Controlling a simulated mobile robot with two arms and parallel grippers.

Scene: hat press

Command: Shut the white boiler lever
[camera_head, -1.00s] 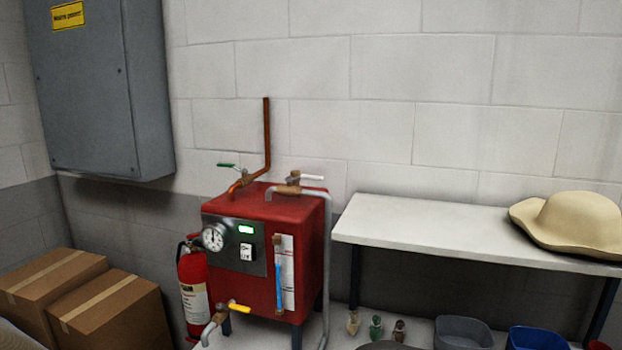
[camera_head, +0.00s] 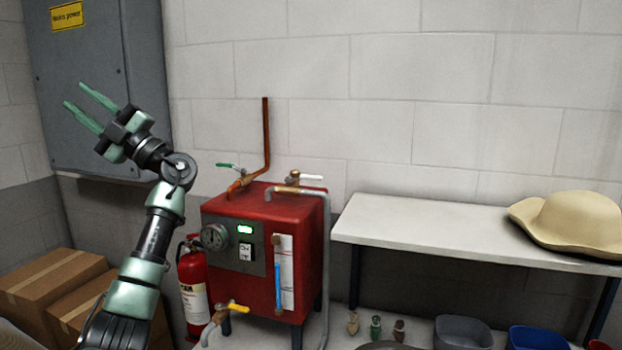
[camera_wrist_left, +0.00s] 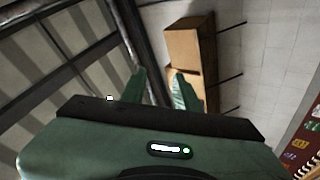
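The white lever (camera_head: 311,177) sits on a brass valve (camera_head: 293,180) at the top right of the red boiler (camera_head: 300,230) in the head view. The lever points right, roughly in line with the grey pipe (camera_head: 325,250) below it. My left gripper (camera_head: 84,96) is raised at the left, in front of the grey wall cabinet, well away from the lever. Its two green fingers are apart with nothing between them. They also show apart in the left wrist view (camera_wrist_left: 158,88). My right gripper is not in view.
A green lever (camera_head: 228,166) and a yellow lever (camera_head: 238,308) are also on the boiler's pipework. A fire extinguisher (camera_head: 193,285) stands left of it. A white shelf (camera_head: 400,225) with a straw-coloured hat (camera_head: 572,225) is on the right. Cardboard boxes (camera_head: 50,275) are at lower left.

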